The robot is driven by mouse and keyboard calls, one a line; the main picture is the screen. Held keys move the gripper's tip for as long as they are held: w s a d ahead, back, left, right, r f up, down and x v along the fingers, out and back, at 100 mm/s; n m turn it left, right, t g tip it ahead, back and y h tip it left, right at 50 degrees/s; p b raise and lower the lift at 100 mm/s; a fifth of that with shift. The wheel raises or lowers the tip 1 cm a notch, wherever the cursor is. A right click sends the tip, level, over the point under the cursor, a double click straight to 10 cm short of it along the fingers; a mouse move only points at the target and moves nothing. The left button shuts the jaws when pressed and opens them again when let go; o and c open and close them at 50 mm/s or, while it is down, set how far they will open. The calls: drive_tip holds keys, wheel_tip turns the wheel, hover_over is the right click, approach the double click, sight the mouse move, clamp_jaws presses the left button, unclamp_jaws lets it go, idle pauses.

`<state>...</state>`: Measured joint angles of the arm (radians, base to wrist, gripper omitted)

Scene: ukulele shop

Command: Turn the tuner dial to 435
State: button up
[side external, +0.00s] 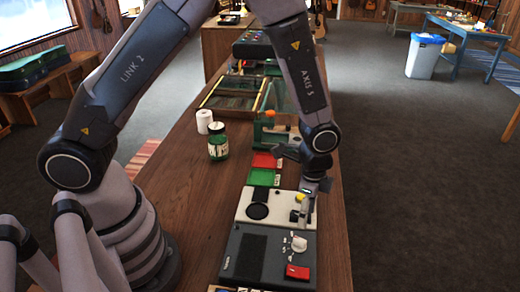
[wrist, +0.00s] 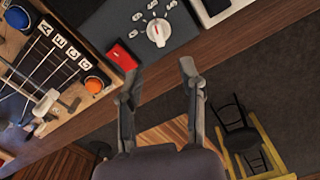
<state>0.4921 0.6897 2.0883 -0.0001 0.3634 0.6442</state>
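The tuner is a dark grey box (side external: 262,255) near the front of the bench, with a white dial (side external: 298,243) and a red square button (side external: 297,272). In the wrist view the dial (wrist: 158,32) sits at the top centre with a small red mark on it. Small white labels lie around it, too small to read. The red button (wrist: 121,57) is at its lower left. My gripper (wrist: 155,83) is open and empty, its two fingers apart below the dial in the wrist view, not touching it. In the side view the gripper's fingertips are hard to make out.
A stringed board (wrist: 50,65) with blue and orange knobs is left of the tuner in the wrist view. Floor lies right.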

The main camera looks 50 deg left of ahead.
sight(302, 240)
wheel_tip(302, 240, down, 9)
drive_tip(key=shift+f, duration=0.2)
clamp_jaws()
idle(0.3)
